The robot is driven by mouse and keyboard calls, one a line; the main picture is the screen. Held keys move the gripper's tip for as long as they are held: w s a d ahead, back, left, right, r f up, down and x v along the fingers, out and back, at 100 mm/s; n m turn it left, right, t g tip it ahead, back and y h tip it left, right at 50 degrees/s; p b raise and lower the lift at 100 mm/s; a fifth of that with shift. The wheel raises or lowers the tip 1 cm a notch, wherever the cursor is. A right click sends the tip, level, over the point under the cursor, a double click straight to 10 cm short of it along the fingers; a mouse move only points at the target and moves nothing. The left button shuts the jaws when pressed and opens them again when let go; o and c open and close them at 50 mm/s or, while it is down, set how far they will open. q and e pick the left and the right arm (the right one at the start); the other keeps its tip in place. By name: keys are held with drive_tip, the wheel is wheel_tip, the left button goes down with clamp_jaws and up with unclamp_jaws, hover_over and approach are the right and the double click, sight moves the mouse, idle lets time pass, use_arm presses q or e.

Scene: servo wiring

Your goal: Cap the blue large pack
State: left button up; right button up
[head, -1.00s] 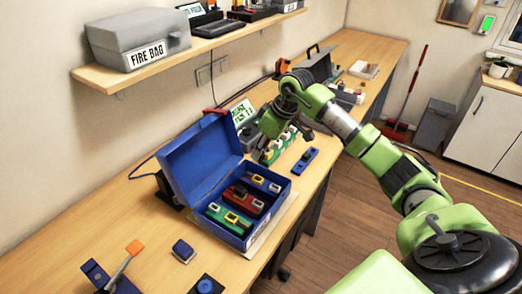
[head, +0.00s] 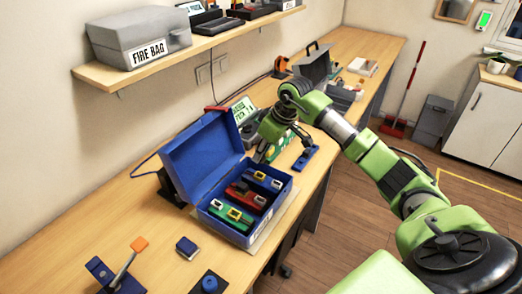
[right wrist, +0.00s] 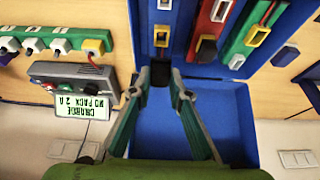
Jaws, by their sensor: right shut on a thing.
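The open blue box (head: 229,237) holds a green pack (head: 221,211), a red pack (head: 238,192) and a blue pack (head: 257,180) side by side. My right gripper (head: 260,157) is low at the box's far side. In the right wrist view its fingertips (right wrist: 161,80) are shut on a small dark cap (right wrist: 161,72), close to the blue pack's near end. Whether the cap touches the pack, I cannot tell. My left gripper is not in view.
The box's raised lid (head: 202,160) stands behind the packs.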

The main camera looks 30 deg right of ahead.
sight(264, 157)
drive_tip(key=shift+f+b, duration=0.9)
drive_tip(key=shift+f, duration=1.15)
drive_tip(key=shift+p, duration=0.6)
drive_tip(key=shift+f+b, duration=0.75)
drive_tip(key=shift+f, duration=0.55)
drive_tip(key=o, duration=1)
